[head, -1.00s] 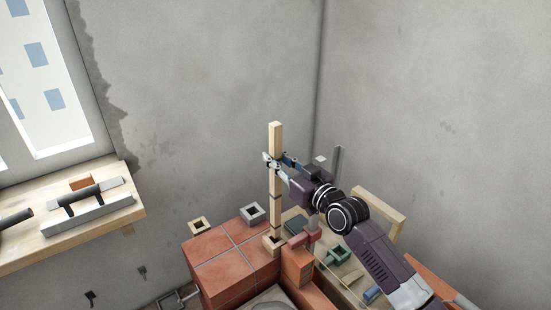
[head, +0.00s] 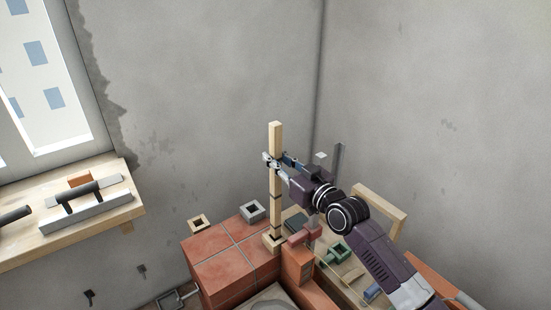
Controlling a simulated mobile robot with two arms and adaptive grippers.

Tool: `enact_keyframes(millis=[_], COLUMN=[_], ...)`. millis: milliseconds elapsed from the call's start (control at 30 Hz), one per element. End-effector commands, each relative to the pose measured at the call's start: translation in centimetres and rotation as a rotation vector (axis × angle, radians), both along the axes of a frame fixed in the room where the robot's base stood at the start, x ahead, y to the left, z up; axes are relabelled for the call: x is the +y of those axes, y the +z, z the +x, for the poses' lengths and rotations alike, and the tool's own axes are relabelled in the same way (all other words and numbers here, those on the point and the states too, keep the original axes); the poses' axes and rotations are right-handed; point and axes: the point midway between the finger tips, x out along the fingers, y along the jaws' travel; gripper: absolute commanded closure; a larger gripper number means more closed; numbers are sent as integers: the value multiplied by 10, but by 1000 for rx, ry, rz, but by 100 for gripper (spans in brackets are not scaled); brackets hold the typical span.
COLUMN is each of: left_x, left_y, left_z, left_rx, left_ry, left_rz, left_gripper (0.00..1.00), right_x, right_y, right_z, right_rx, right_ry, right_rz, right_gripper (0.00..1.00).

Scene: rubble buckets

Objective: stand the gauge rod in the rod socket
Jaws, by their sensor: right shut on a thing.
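My left gripper is not in view.
A wooden shelf (head: 125,219) with trowels is at left. A green clamp-like piece (head: 338,254) lies right of the stack.

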Motion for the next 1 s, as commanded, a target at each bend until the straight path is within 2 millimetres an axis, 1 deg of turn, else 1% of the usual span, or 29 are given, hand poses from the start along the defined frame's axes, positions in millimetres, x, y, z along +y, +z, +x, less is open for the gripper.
enact_keyframes(millis=[433, 1000], left_x=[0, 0], left_y=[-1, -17], left_z=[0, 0], left_rx=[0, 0], left_ry=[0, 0], left_rz=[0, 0], left_gripper=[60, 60], right_x=[0, 0], right_y=[0, -17], right_z=[0, 0], right_rx=[-2, -2], right_ry=[0, 0], right_rz=[1, 3], right_gripper=[100, 100])
